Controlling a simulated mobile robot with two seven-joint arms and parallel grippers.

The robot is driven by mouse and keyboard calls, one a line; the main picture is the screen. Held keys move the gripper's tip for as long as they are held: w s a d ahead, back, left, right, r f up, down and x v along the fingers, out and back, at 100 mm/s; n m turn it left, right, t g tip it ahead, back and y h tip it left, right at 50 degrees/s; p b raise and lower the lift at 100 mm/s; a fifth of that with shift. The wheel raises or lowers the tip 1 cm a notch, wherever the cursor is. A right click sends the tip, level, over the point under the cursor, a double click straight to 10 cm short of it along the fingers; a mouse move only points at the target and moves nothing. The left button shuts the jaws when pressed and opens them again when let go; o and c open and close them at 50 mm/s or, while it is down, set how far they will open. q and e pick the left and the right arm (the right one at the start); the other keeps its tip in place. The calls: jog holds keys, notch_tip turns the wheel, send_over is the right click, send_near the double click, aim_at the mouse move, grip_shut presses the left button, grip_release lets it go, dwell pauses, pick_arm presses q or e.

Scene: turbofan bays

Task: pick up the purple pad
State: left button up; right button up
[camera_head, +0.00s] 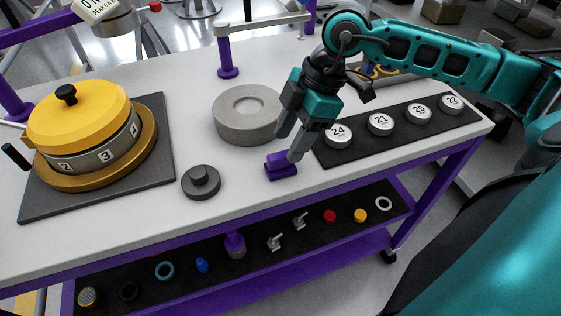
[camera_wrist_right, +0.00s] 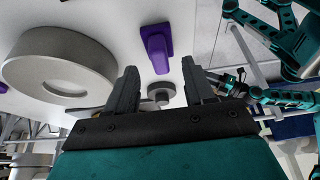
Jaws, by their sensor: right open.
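The purple pad (camera_head: 281,165) is a small stepped block on the white tabletop, near its front edge. My right gripper (camera_head: 290,143) is open, with its fingers pointing down just above and beside the pad. In the right wrist view the pad (camera_wrist_right: 157,48) shows beyond the gap between the two open fingers (camera_wrist_right: 158,70), with nothing between them. I cannot tell whether a fingertip touches the pad. My left gripper does not show clearly in either view.
A grey ring-shaped disc (camera_head: 246,115) stands behind the pad, and a dark knobbed disc (camera_head: 201,182) lies to its left. A black strip (camera_head: 357,151) with numbered white pucks is to the right. A yellow-lidded pot (camera_head: 82,125) sits far left. A lower shelf (camera_head: 180,285) holds small parts.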

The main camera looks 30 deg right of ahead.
aim_at(280, 154)
jog(key=x, duration=0.4)
jog(key=shift+w+a+r, duration=0.1)
jog(key=shift+a, duration=0.15)
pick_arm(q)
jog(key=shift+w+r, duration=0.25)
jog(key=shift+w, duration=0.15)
pick_arm(e)
jog(key=shift+a+f, duration=0.1)
jog(key=shift+f, duration=0.15)
jog(key=shift+c, duration=0.2)
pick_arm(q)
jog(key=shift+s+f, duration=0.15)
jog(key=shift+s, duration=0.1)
pick_arm(e)
grip_shut()
pick_arm(q)
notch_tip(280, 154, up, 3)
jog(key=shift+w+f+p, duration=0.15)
jog(key=shift+p, duration=1.1)
pick_arm(e)
notch_tip(280, 154, up, 20)
